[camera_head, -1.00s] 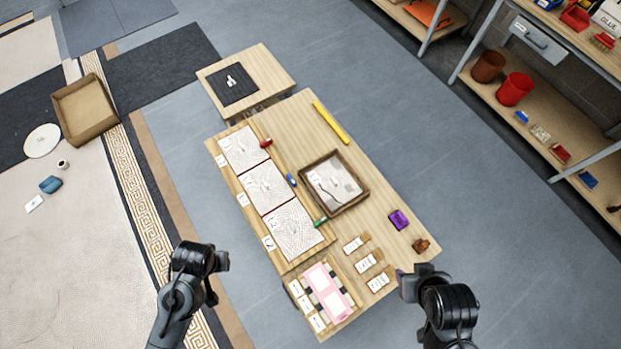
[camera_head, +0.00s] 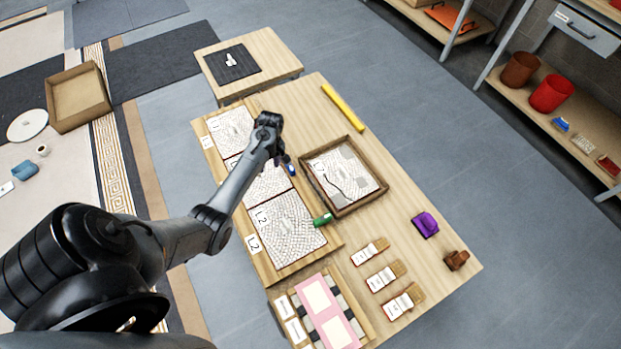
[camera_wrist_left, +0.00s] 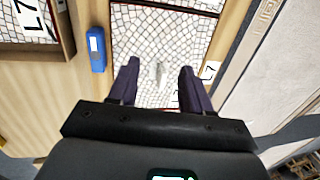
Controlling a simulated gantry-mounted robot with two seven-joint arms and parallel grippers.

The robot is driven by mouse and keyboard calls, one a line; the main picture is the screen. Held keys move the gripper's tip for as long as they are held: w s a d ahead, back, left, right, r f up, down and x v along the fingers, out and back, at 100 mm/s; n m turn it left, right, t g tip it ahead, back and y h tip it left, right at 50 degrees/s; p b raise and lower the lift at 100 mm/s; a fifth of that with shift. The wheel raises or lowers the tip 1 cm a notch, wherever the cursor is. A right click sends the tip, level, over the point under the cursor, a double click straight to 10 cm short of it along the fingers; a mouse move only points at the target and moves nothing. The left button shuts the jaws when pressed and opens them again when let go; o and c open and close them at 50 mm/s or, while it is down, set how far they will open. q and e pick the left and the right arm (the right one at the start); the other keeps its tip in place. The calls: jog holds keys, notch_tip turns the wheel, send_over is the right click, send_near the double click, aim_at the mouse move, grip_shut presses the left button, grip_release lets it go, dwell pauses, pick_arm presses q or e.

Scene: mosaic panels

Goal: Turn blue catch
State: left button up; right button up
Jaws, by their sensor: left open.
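The blue catch (camera_head: 290,169) sits at the right edge of the panel board, beside the middle mosaic panel (camera_head: 262,186). In the left wrist view the blue catch (camera_wrist_left: 96,48) stands upright in the picture, left of the fingers and apart from them. My left gripper (camera_wrist_left: 160,84) is open and empty, with the pale mosaic panel between and beyond its fingers. In the head view my left gripper (camera_head: 279,150) hangs over the board just above the blue catch, partly hidden by its own wrist. My right gripper is out of view.
A green catch (camera_head: 322,219) lies by the lower panel. A brown-framed tray (camera_head: 345,210) stands close to the right of the catches. A yellow bar (camera_head: 343,107), purple block (camera_head: 425,224) and several brushes lie on the table. My forearm covers part of the board's left side.

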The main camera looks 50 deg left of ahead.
pick_arm(q)
jog(key=t+b, duration=0.2)
jog(key=b, duration=0.4)
send_near(289, 165)
jog(key=shift+w+a+f, duration=0.1)
jog(key=shift+f, duration=0.35)
notch_tip(289, 165, down, 9)
jog(key=b, duration=0.4)
jog(key=shift+f, duration=0.15)
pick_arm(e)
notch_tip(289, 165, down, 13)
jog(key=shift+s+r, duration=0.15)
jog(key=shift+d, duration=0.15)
pick_arm(q)
grip_shut()
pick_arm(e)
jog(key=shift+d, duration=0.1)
